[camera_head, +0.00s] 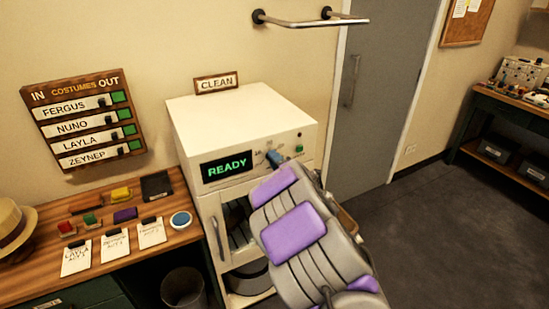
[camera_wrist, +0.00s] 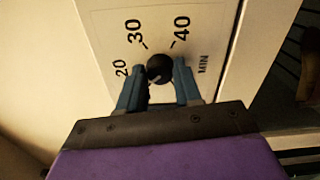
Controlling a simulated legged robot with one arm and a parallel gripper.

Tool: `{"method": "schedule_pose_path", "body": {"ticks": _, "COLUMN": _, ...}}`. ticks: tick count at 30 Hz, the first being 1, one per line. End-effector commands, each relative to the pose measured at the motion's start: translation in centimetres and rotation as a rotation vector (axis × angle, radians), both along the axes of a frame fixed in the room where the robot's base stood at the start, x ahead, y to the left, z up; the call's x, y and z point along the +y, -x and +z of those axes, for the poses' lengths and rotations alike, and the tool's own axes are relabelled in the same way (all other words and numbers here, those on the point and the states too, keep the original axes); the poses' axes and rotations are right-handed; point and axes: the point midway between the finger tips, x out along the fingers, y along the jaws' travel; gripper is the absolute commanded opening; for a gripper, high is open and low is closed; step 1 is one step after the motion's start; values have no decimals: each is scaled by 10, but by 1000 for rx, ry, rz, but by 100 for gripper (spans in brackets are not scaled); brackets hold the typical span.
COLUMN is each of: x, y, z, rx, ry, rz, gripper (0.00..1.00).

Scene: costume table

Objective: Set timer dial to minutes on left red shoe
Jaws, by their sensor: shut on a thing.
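The timer dial (camera_wrist: 159,67) is a black knob on a white panel marked 20, 30, 40 and MIN in the wrist view. My gripper (camera_wrist: 158,80) is shut on this knob, with one blue-grey finger on each side. Where the knob's pointer stands is not clear. In the head view my gripper (camera_head: 275,157) is at the front panel of a cream machine (camera_head: 240,110), and my arm hides part of the front. Its display (camera_head: 227,168) reads READY in green. I can make out no red shoe in either view.
A CLEAN sign (camera_head: 216,83) stands on the machine. The wooden table (camera_head: 158,207) at left holds cards, small coloured blocks and a straw hat (camera_head: 14,226). A bin (camera_head: 183,288) stands below. A metal rail (camera_head: 310,22) is above. The floor at right is clear.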

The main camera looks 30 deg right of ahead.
Motion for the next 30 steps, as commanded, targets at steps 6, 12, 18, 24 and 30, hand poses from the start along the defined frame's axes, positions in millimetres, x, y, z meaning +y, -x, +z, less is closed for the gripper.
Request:
{"method": "schedule_pose_path", "body": {"ticks": 6, "x": -1, "y": 0, "z": 1, "rx": 9, "ry": -209, "rz": -3, "gripper": 3}}
{"method": "schedule_pose_path", "body": {"ticks": 12, "x": -1, "y": 0, "z": -1, "rx": 17, "ry": -401, "rz": -3, "gripper": 3}}
{"method": "schedule_pose_path", "body": {"ticks": 18, "x": -1, "y": 0, "z": -1, "rx": 23, "ry": -590, "rz": -4, "gripper": 3}}
{"method": "schedule_pose_path", "body": {"ticks": 24, "x": 0, "y": 0, "z": -4, "rx": 33, "ry": -780, "rz": -6, "gripper": 3}}
{"method": "schedule_pose_path", "body": {"ticks": 30, "x": 1, "y": 0, "z": -4, "rx": 41, "ry": -969, "rz": -6, "gripper": 3}}
